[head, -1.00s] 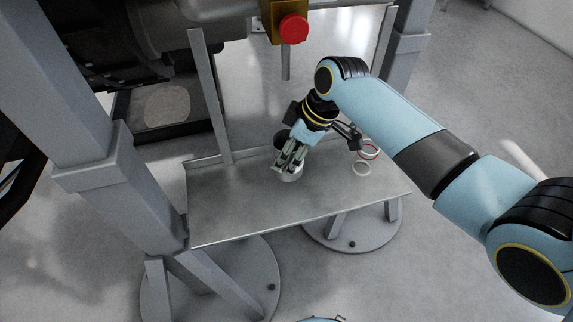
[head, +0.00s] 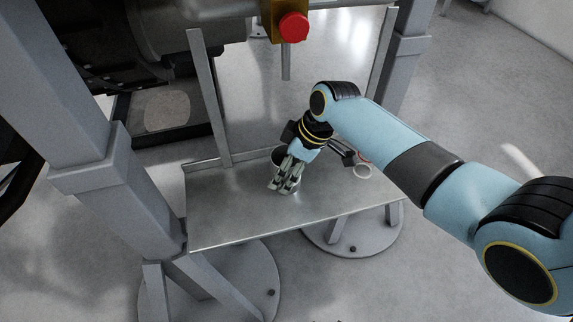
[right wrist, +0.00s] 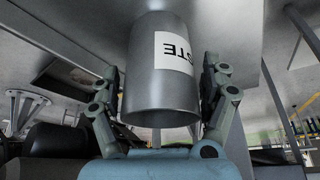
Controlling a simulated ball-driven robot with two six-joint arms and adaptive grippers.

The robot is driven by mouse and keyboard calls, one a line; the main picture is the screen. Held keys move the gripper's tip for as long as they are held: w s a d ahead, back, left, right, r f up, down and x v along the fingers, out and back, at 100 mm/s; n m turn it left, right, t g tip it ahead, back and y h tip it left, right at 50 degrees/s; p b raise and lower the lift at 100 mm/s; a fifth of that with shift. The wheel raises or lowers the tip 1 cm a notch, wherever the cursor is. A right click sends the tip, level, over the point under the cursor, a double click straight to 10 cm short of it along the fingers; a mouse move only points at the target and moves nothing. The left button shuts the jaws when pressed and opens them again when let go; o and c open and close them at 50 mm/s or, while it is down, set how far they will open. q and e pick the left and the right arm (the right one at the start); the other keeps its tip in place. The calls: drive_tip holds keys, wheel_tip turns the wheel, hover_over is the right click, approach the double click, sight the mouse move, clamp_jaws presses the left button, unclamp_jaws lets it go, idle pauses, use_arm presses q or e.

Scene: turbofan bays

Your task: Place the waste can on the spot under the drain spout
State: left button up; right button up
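In the right wrist view the can (right wrist: 160,85) carries an upside-down white label ending in "STE". The fingers of my right gripper (right wrist: 163,85) press on both its sides. I cannot tell whether the can touches the shelf. The drain spout (head: 286,62) is a thin grey tube hanging behind and above the can. I see no marked spot beneath it. My left gripper is out of view.
Pale and reddish rings (head: 362,171) lie on the shelf's right side, close to my right wrist. Grey stand posts (head: 208,95) rise at both sides. A yellow block with a red knob (head: 293,27) sits above the spout. The shelf's left and front right are clear.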

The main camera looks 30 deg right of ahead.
drive_tip(key=shift+d+r, duration=0.1)
drive_tip(key=shift+r, duration=0.4)
drive_tip(key=p+v, duration=0.3)
drive_tip(key=v, duration=0.8)
drive_tip(key=shift+s+r, duration=0.1)
drive_tip(key=shift+s, duration=0.1)
